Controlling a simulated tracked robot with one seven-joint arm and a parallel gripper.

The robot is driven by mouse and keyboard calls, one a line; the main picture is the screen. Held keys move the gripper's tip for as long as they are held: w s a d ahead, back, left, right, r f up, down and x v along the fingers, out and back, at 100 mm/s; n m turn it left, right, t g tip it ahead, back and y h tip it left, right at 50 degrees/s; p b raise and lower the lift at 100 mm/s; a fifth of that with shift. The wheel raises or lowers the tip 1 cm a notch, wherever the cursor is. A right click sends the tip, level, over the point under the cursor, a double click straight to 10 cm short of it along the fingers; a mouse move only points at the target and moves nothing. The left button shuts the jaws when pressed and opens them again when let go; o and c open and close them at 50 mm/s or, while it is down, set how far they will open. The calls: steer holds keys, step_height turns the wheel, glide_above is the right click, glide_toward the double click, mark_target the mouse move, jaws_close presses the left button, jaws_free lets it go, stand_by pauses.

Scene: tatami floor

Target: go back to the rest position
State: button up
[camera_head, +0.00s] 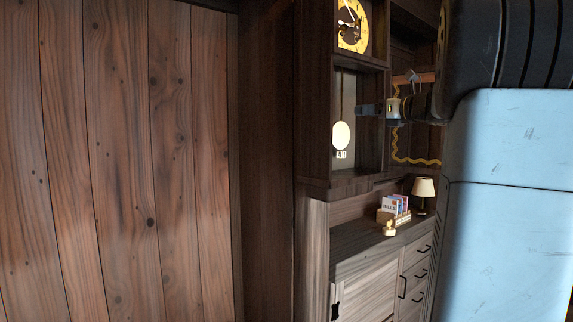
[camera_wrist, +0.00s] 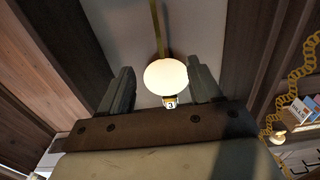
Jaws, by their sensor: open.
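My gripper (camera_head: 366,109) is in front of the tall dark clock case in the head view, with its fingers pointing left toward the open pendulum compartment. In the wrist view the two fingers of my gripper (camera_wrist: 160,68) stand apart with nothing held between them. A pale round pendulum bob (camera_wrist: 166,75) on a rod shows beyond the gap between the fingers. The bob (camera_head: 341,135) hangs in the case in the head view, with a small number tag below it. Whether a finger touches the case cannot be told.
A clock face (camera_head: 352,26) is above the pendulum compartment. A yellow chain (camera_head: 416,161) hangs to the right. Below, a cabinet top (camera_head: 364,236) bears a lamp (camera_head: 424,188), a box of booklets (camera_head: 394,207) and a small yellowish object (camera_head: 389,229). A plank wall (camera_head: 120,160) fills the left.

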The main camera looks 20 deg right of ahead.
steer(key=s+a+f+n+g+h, duration=0.1)
steer(key=s+a+f+n+g, duration=0.35)
steer(key=a+f+n, duration=0.35)
steer(key=s+a+f+n+g, duration=0.45)
steer(key=a+f+n, duration=0.2)
steer(key=f, duration=0.35)
steer(key=s+a+f+n+g+h, duration=0.1)
steer(key=s+a+f+n+h, duration=0.1)
steer(key=s+a+f+n, duration=0.3)
steer(key=s+a+f+n+g+h, duration=0.1)
steer(key=s+a+f+n+h, duration=0.2)
steer(key=s+n, duration=0.9)
steer(key=s+a+f, duration=0.2)
steer(key=a+f, duration=0.1)
steer(key=f, duration=0.2)
steer(key=shift+a+f, duration=0.2)
steer(key=shift+a, duration=0.05)
